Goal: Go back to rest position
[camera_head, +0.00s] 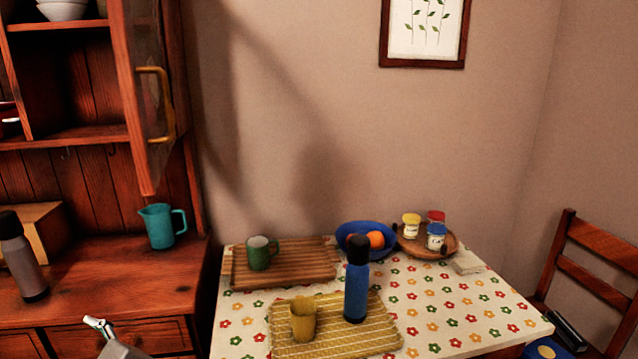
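A grey and white piece (103,330) at the bottom left edge, in front of the cabinet drawers, looks like the end of my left arm. Only its tip shows, so its fingers cannot be read, and nothing is seen held in it.
On the table are a blue bottle (356,290), yellow cup (303,320), green mug (260,255), blue bowl (352,236) and small jars. A teal jug (160,228) stands on the cabinet. A chair (590,260) and a black object (568,332) are at right.

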